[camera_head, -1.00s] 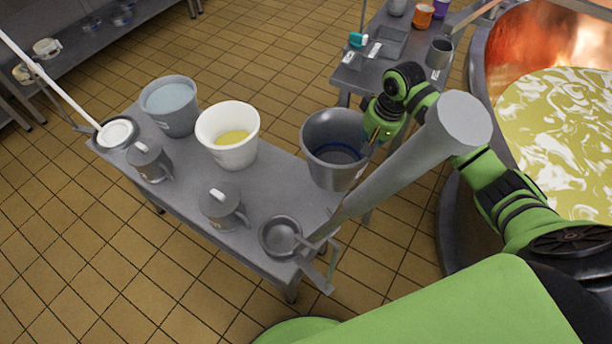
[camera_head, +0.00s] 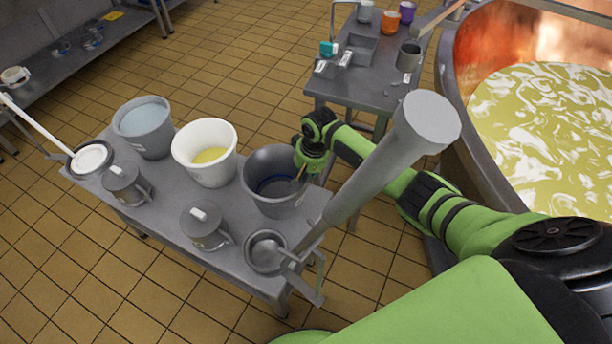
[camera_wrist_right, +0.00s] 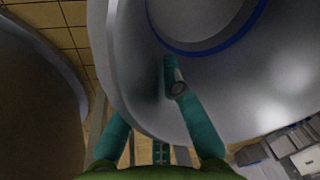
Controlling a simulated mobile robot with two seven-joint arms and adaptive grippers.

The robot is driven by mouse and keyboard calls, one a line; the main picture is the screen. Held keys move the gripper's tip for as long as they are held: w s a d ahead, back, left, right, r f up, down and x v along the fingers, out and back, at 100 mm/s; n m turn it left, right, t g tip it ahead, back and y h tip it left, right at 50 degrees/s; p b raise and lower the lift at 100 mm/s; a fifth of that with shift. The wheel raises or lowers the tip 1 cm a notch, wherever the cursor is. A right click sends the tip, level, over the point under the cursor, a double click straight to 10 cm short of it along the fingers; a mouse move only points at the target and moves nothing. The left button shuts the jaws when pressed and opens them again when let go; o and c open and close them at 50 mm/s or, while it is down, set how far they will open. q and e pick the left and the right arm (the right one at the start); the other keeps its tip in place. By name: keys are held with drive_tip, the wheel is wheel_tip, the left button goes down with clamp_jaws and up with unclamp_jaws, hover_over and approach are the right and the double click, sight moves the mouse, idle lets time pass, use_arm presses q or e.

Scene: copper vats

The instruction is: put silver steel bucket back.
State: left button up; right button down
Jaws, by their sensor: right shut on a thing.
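The silver steel bucket (camera_head: 258,198) is upright at the right end of the steel table (camera_head: 240,262), close beside the white bucket. I cannot tell whether its base touches the tabletop. A dark blue ring shows inside it. My right gripper (camera_head: 302,178) is shut on the bucket's right rim. In the right wrist view, the gripper (camera_wrist_right: 174,85) has its fingers at the wall of the bucket (camera_wrist_right: 255,92), whose grey interior and blue ring fill much of the picture. My left gripper is not in view.
A white bucket (camera_head: 192,166) with yellow contents and a grey bucket (camera_head: 152,143) with pale blue contents stand left. Lidded grey jugs (camera_head: 207,228) and a small pan (camera_head: 266,251) are in front. A thick grey cylinder (camera_head: 375,165) slants across. A copper vat (camera_head: 488,42) is right.

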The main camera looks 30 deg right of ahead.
drive_tip(key=c, duration=1.4)
unclamp_jaws()
drive_tip(key=r, duration=0.4)
drive_tip(key=s+r+p, duration=0.1)
drive_tip(key=r, duration=0.3)
drive_tip(key=d+r, duration=0.1)
drive_tip(key=r, duration=0.3)
drive_tip(key=shift+s, duration=0.3)
